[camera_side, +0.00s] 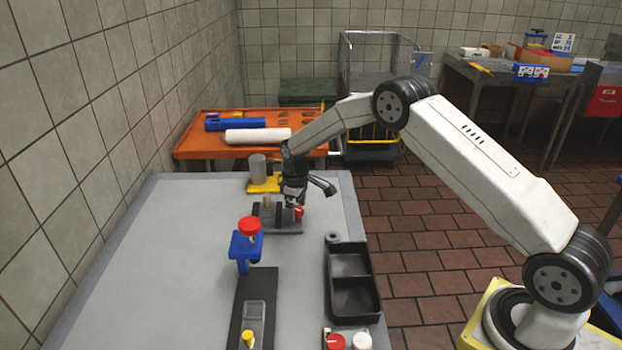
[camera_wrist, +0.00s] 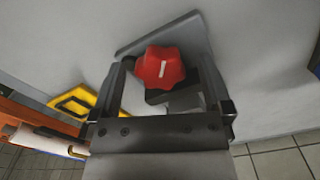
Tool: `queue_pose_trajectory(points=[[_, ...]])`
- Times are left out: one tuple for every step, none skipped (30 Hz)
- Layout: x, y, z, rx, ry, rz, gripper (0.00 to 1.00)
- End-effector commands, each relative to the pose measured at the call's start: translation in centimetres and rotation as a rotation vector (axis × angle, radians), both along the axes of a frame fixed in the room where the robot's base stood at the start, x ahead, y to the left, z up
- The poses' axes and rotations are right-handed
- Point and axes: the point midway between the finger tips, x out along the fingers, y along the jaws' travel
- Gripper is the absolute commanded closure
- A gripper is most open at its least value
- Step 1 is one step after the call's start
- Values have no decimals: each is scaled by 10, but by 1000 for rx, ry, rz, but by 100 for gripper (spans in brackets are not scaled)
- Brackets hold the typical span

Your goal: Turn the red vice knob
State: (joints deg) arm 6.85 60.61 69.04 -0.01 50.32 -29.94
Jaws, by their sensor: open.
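The red vice knob (camera_wrist: 163,67) is a lobed knob with a white line on top, seen between my gripper's two fingers in the wrist view. In the side view the knob (camera_side: 298,211) shows as a small red patch beside my gripper (camera_side: 294,201), partly hidden by it. The grey vice (camera_side: 278,222) stands on the table. My gripper (camera_wrist: 170,100) is open, with one finger on each side of the knob. Visible gaps separate the fingers from the knob in the wrist view. How deep the fingertips reach around it is hard to tell.
A yellow fixture (camera_side: 262,184) with a grey cylinder stands behind the vice. A blue stand with a red cap (camera_side: 248,228) is in front. A black two-part tray (camera_side: 350,262) lies at the right. The grey table (camera_side: 150,270) is clear on the left.

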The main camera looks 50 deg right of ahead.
Motion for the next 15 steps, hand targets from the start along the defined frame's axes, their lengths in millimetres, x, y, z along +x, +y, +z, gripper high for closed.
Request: queue_pose_trajectory(points=[[0, 0, 0, 0, 0, 0, 0], [0, 0, 0, 0, 0, 0, 0], [0, 0, 0, 0, 0, 0, 0], [0, 0, 0, 0, 0, 0, 0], [0, 0, 0, 0, 0, 0, 0], [0, 0, 0, 0, 0, 0, 0], [0, 0, 0, 0, 0, 0, 6], [0, 0, 0, 0, 0, 0, 16], [0, 0, 0, 0, 0, 0, 29], [0, 0, 0, 0, 0, 0, 38], [0, 0, 0, 0, 0, 0, 48], [0, 0, 0, 0, 0, 0, 60], [0, 0, 0, 0, 0, 0, 70], [0, 0, 0, 0, 0, 0, 79], [0, 0, 0, 0, 0, 0, 92]])
